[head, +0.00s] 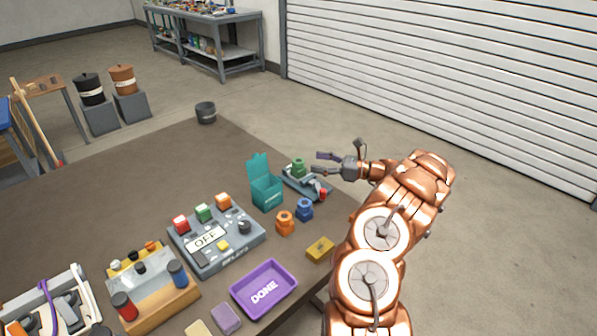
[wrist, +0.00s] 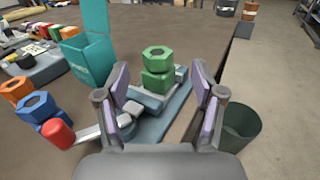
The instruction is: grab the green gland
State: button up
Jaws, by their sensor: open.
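The green gland (head: 298,167) is a hex-shaped piece standing upright on a grey-blue clamp fixture (head: 309,185) at the table's far right edge. In the wrist view the green gland (wrist: 157,70) shows as stacked green hexes with a dark hole in the top. My gripper (head: 318,163) is open and empty, reaching in from the right side. In the wrist view my gripper (wrist: 162,92) has its purple-padded fingers spread left and right, with the gland beyond and between them, apart from the pads. The gland's lower end is partly hidden by the fixture.
A teal open-lidded box (head: 266,193) stands just left of the fixture. An orange gland (head: 285,222) and a blue gland (head: 305,209) stand in front of it. The fixture's red-tipped handle (wrist: 58,134) sticks out on the left. A dark green bin (wrist: 237,127) stands on the right.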

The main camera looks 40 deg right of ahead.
aim_at(299, 160)
jog(key=shift+f+p+x, duration=0.2)
jog(key=shift+p+x, duration=0.3)
jog(key=shift+x, duration=1.2)
jog(key=shift+f+p+x, duration=0.2)
jog(key=shift+p+x, duration=0.25)
jog(key=shift+x, duration=1.3)
jog(key=shift+s+a, duration=0.1)
jog(key=shift+s, duration=0.05)
jog(key=shift+c, duration=0.3)
grip_shut()
jog(key=shift+r, duration=0.1)
